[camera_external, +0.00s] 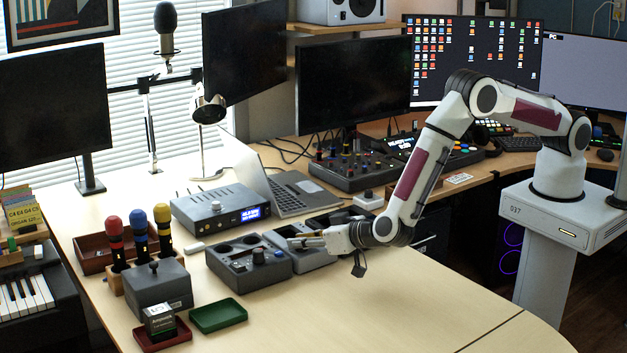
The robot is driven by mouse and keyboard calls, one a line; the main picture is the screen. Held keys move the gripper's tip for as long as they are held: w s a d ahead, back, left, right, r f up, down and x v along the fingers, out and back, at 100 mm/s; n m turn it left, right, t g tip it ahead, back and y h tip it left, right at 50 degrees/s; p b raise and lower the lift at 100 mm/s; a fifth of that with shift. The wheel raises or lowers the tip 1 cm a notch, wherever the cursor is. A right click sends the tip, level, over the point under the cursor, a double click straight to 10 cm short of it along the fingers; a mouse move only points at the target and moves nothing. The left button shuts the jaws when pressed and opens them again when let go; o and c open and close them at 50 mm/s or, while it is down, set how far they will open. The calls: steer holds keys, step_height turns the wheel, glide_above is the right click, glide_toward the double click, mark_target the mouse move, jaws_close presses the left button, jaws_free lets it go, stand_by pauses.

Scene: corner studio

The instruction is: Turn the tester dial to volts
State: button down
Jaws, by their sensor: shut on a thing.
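The raised knob is left of the fingertips, with a visible gap.
A silver unit with a blue display (222,212) and an open laptop (288,190) stand behind. A grey box with a knob (158,288), a green tray (218,315) and a red tray (163,337) are at front left. The front right desk is clear.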

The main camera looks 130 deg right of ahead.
steer(key=shift+r+n+t+y, duration=0.1)
steer(key=shift+n+t+y, duration=0.6)
steer(key=shift+n+t, duration=0.65)
steer(key=c, duration=1.9)
jaws_free()
steer(key=shift+v, duration=6)
